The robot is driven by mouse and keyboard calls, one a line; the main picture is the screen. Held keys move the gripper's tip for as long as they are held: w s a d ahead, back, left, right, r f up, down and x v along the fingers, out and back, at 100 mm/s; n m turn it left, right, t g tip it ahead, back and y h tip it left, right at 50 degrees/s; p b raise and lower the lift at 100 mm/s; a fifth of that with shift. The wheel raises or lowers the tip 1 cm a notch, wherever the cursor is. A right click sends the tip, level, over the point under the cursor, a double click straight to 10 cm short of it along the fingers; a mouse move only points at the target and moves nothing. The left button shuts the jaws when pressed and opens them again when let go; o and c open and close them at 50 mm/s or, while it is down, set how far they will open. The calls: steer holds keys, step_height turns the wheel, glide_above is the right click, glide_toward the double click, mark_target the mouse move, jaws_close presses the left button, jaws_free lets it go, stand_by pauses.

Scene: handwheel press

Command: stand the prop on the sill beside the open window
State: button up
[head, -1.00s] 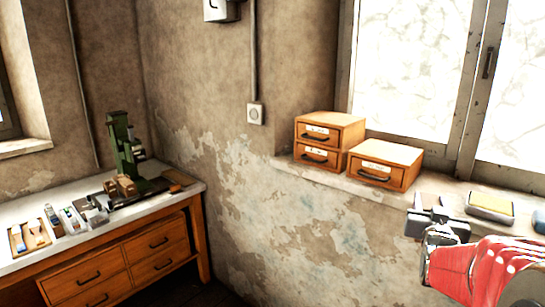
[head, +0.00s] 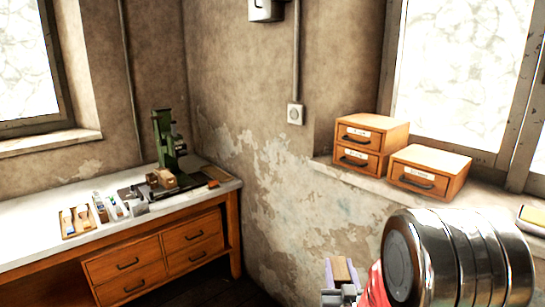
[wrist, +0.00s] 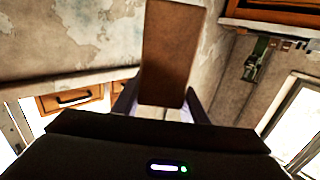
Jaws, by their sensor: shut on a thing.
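My gripper (head: 341,288) is shut on a brown wooden block (head: 343,270), which seems to be the prop. In the wrist view the block (wrist: 170,55) stands out from between the jaws, clear of any surface. The gripper is low in the head view, in front of the wall and below the right sill (head: 368,188). The right window (head: 455,60) is above that sill, and the left window (head: 22,60) has its own sill (head: 45,143). I cannot tell which window is open. My arm hides part of the right sill.
Wooden drawer boxes (head: 430,172) stand on the right sill, with a yellow-topped item (head: 533,218) farther right. A workbench (head: 30,235) at left carries a green press (head: 165,140) and small tools. The left sill looks bare.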

steer(key=a, duration=0.2)
steer(key=a+y, duration=0.1)
steer(key=shift+a+f+n, duration=0.2)
steer(key=shift+f+n, duration=0.1)
steer(key=shift+f, duration=0.1)
steer(key=shift+f, duration=0.1)
steer(key=s+f, duration=0.5)
steer(key=f, duration=0.1)
steer(key=shift+d, duration=0.1)
